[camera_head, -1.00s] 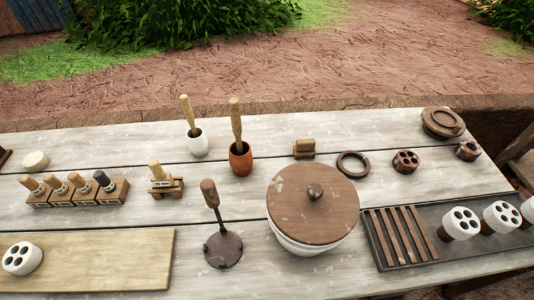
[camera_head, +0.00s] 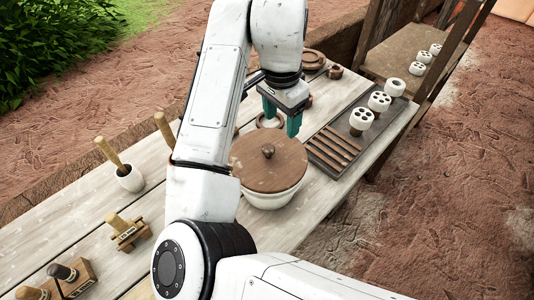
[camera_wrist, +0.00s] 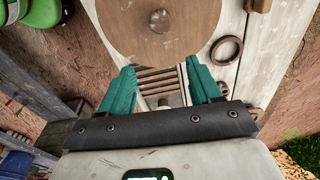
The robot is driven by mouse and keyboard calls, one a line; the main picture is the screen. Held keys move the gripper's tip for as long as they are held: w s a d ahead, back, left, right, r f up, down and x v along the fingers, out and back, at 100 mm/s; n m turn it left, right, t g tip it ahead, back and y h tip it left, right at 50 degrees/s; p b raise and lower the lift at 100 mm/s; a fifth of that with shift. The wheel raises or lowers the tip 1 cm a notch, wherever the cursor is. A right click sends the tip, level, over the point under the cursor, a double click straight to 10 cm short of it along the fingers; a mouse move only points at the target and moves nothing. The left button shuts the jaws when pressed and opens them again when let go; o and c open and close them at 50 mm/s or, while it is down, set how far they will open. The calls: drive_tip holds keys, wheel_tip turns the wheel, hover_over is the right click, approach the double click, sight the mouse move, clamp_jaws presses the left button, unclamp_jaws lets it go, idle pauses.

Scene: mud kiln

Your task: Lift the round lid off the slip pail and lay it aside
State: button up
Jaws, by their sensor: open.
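The round brown wooden lid (camera_head: 272,160) with a dark knob (camera_head: 268,151) lies flat on the white slip pail (camera_head: 277,197), on the table. In the wrist view the lid (camera_wrist: 120,30) and its knob (camera_wrist: 160,20) show at the top, beyond the fingertips. My gripper (camera_head: 281,122) has teal fingers. It hangs behind the lid in the head view, apart from it, near the slatted tray. In the wrist view my gripper (camera_wrist: 160,76) is open, with nothing between its fingers. My arm hides part of the table left of the pail.
A dark tray (camera_head: 376,136) with wooden slats and white holed pieces lies right of the pail. A dark ring (camera_wrist: 226,50) lies near the lid. A white mortar with pestle (camera_head: 129,178) and stamps (camera_head: 127,232) stand at left.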

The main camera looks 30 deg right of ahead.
drive_tip(key=a, duration=0.2)
drive_tip(key=a+r, duration=0.1)
drive_tip(key=shift+w+a+g+y, duration=0.1)
drive_tip(key=shift+a+g+y, duration=0.2)
drive_tip(key=shift+a+y, duration=0.1)
hover_over(268, 148)
drive_tip(key=f, duration=0.5)
drive_tip(key=shift+a+p, duration=0.3)
drive_tip(key=shift+p, duration=0.1)
drive_tip(key=shift+d+f+p, duration=0.2)
drive_tip(key=shift+f+p, duration=0.15)
drive_tip(key=shift+f, duration=1)
drive_tip(key=shift+d+f+p, duration=0.15)
drive_tip(key=shift+f+p, duration=0.15)
drive_tip(key=shift+f, duration=1)
drive_tip(key=shift+c, duration=0.2)
drive_tip(key=c, duration=1)
drive_tip(key=shift+r, duration=0.1)
